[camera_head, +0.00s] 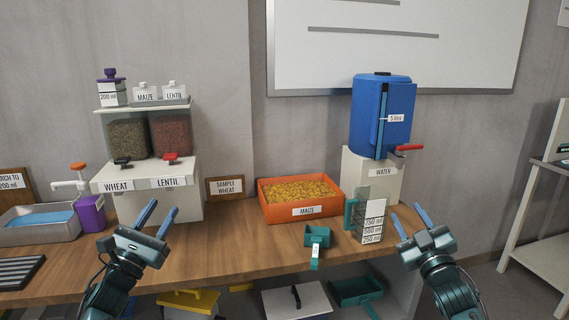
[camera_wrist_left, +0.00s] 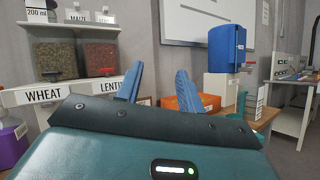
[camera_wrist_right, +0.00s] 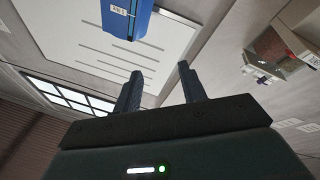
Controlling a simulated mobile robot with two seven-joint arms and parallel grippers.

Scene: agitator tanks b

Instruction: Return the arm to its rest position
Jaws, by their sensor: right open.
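My left gripper (camera_head: 156,215) is raised above the front left of the wooden table, in front of the wheat and lentil dispensers. Its two blue fingers are apart with nothing between them; they also show in the left wrist view (camera_wrist_left: 160,85). My right gripper (camera_head: 410,220) is raised at the right end of the table, right of the measuring jug. Its fingers are apart and empty in the right wrist view (camera_wrist_right: 158,88), where the picture is tilted toward the wall and the blue water tank (camera_wrist_right: 128,15). Neither gripper touches anything.
The orange maize bin (camera_head: 301,208), a teal scoop (camera_head: 316,238) and a graduated jug (camera_head: 370,218) stand on the table (camera_head: 225,245). The blue water tank (camera_head: 365,120) sits on a white stand. A purple container (camera_head: 91,214) and grey tray (camera_head: 50,232) are at left.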

